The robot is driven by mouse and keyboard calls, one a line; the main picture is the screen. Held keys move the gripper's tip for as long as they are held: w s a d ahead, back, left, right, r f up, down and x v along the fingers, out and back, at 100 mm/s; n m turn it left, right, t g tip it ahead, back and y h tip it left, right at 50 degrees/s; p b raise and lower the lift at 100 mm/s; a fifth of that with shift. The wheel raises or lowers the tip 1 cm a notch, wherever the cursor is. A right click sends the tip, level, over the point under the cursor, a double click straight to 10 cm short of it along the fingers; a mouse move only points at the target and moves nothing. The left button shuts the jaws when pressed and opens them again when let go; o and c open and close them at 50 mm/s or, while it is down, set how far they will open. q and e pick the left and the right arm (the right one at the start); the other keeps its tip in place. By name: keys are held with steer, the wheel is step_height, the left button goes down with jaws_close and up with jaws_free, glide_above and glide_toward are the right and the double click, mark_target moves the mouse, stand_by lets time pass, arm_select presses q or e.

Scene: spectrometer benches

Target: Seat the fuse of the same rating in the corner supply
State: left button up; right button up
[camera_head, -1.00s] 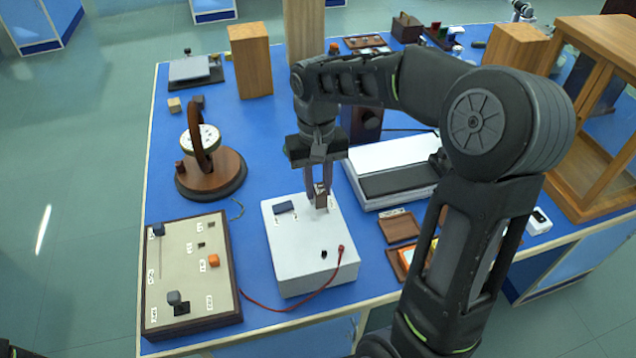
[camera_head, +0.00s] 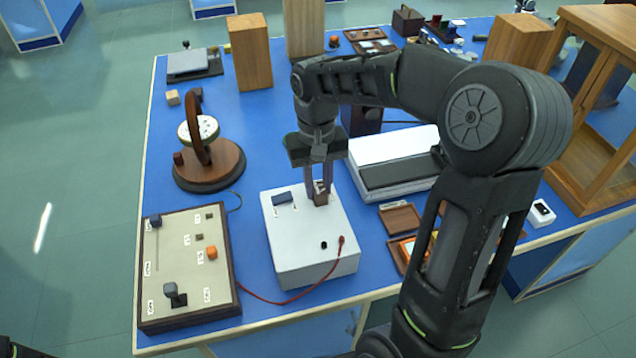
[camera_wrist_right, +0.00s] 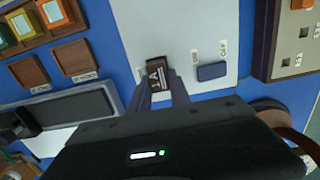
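The white supply box (camera_head: 302,250) stands near the front of the blue bench, with a dark blue switch (camera_head: 283,197) and a red lead on its top. My right gripper (camera_head: 319,193) is over the far right part of that top, pointing down. Its fingers are shut on a small brown fuse block (camera_head: 320,200), at or very close to the box top. In the right wrist view the fuse (camera_wrist_right: 157,75), with a white label, sits between the fingertips; the white top (camera_wrist_right: 205,30) is behind it. The fuse's underside is hidden, so I cannot tell how deep it sits. My left gripper is not in view.
A panel with small blocks (camera_head: 185,285) lies left of the box. A round instrument on a wooden base (camera_head: 212,168) stands behind it. Small brown trays (camera_head: 400,219) and a grey-white unit (camera_head: 395,160) are to the right. The red lead (camera_head: 290,301) loops in front.

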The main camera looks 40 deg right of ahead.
steer(key=o, duration=0.4)
steer(key=shift+s+a+f, duration=0.1)
steer(key=shift+s+f, duration=0.05)
steer(key=shift+f, duration=0.1)
steer(key=shift+a, duration=0.1)
steer(key=r, duration=0.7)
steer(key=shift+w+d+r, duration=0.25)
steer(key=shift+w+d, duration=0.05)
steer(key=shift+d, duration=0.05)
steer(key=shift+r, duration=0.4)
steer(key=shift+d, duration=0.1)
